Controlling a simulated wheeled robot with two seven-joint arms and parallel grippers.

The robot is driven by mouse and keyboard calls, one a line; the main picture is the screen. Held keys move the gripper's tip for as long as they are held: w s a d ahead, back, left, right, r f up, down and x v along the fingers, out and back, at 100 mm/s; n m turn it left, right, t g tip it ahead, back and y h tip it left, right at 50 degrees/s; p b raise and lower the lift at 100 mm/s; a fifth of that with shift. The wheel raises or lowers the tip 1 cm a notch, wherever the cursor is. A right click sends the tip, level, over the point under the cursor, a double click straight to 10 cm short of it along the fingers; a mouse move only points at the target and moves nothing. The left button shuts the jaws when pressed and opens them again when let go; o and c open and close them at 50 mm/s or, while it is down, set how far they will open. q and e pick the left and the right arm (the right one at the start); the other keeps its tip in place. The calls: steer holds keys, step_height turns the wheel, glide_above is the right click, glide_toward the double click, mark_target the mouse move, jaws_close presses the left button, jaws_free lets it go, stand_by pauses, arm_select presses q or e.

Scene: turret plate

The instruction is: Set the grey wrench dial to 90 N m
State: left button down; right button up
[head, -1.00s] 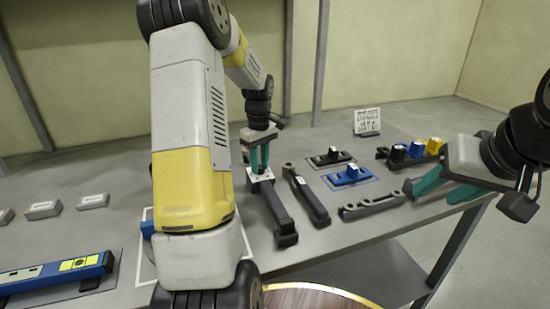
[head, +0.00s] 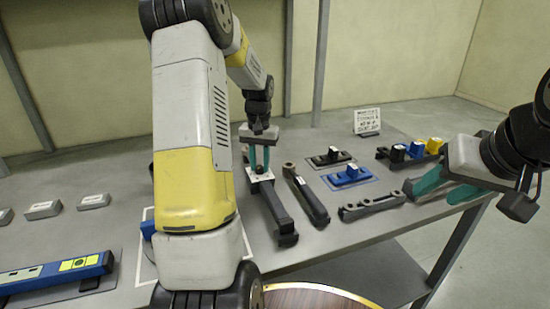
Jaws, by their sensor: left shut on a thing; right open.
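The wrench (head: 276,213), a long dark tool with a square white dial plate at its far end, lies on the table. My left gripper (head: 259,170) points down over that plate and is shut on the small dial knob there. The dial reading is too small to make out. My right gripper (head: 445,188) is open and empty above the table's right edge, away from the wrench.
Black (head: 329,158) and blue (head: 350,176) blocks sit on mats. A small sign (head: 367,121) stands behind. A blue bar (head: 55,272) lies at left.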

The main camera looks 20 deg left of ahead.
mark_target(260, 167)
arm_select(q)
steer(key=m, duration=0.4)
steer(key=shift+m, duration=2.9)
steer(key=c, duration=1.1)
jaws_free()
step_height(260, 167, up, 8)
steer(key=shift+f, duration=0.15)
steer(key=shift+s, duration=0.1)
